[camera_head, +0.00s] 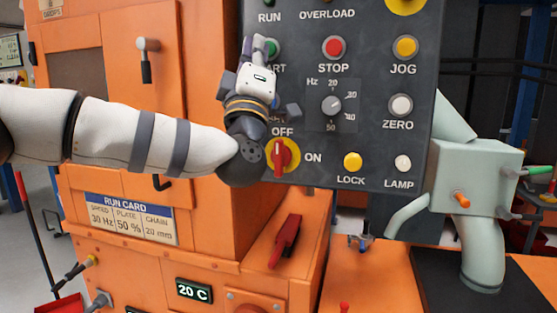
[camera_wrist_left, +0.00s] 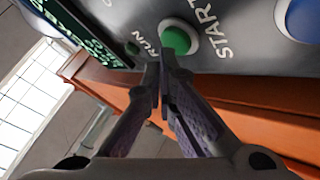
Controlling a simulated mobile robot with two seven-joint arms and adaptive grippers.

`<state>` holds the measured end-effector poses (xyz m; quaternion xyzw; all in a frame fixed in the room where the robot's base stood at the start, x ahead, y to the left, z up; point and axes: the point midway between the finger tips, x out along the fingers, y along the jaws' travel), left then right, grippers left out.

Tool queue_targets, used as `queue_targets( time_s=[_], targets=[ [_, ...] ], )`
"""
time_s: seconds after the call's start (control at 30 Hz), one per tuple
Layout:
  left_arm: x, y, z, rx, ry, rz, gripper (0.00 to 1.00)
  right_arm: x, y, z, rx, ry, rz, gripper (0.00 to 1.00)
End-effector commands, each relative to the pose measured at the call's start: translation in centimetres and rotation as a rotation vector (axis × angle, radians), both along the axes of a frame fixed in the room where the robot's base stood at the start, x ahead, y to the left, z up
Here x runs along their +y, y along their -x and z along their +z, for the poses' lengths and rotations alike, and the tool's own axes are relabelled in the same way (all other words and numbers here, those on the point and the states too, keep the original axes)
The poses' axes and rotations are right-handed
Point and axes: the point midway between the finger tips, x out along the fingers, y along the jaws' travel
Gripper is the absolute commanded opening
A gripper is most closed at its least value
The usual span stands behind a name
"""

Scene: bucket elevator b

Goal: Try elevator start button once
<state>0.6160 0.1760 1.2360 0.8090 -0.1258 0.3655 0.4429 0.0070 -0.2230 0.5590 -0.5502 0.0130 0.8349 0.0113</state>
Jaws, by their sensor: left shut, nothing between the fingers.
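The dark control panel (camera_head: 310,90) stands in front of me. Its green START button (camera_head: 274,47) is partly hidden by my left gripper in the head view. The same START button (camera_wrist_left: 180,38) shows whole, or nearly so, in the left wrist view, on a pale round collar. My left gripper (camera_head: 259,44) is shut and empty, with its fingers pointing up over the START label. In the left wrist view my left gripper's fingertips (camera_wrist_left: 164,62) are just below the button. I cannot tell whether they touch it. My right gripper is not in view.
A red STOP button (camera_head: 334,47) and yellow JOG button (camera_head: 405,47) are to the right. A speed dial (camera_head: 331,104), red OFF/ON switch (camera_head: 281,156), yellow LOCK button (camera_head: 353,161) and white ZERO button (camera_head: 401,105) are lower. The orange cabinet (camera_head: 140,90) is behind my left arm.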

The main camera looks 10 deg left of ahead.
Motion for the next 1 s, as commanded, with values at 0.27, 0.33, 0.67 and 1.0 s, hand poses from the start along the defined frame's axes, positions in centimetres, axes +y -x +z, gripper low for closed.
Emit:
queue_targets(
  time_s=[0.27,0.33,0.67,1.0],
  targets=[
    [0.01,0.0,0.0,0.0,0.0,0.0,0.0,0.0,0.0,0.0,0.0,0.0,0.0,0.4],
    [0.01,0.0,0.0,0.0,0.0,0.0,0.0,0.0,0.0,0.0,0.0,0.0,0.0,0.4],
    [-0.03,-0.76,-0.06,0.0,-0.001,0.001,0.0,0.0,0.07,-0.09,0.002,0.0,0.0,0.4],
    [-0.06,-0.86,0.0,0.001,-0.001,-0.001,0.0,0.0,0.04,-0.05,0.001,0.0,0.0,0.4]
  ],
)
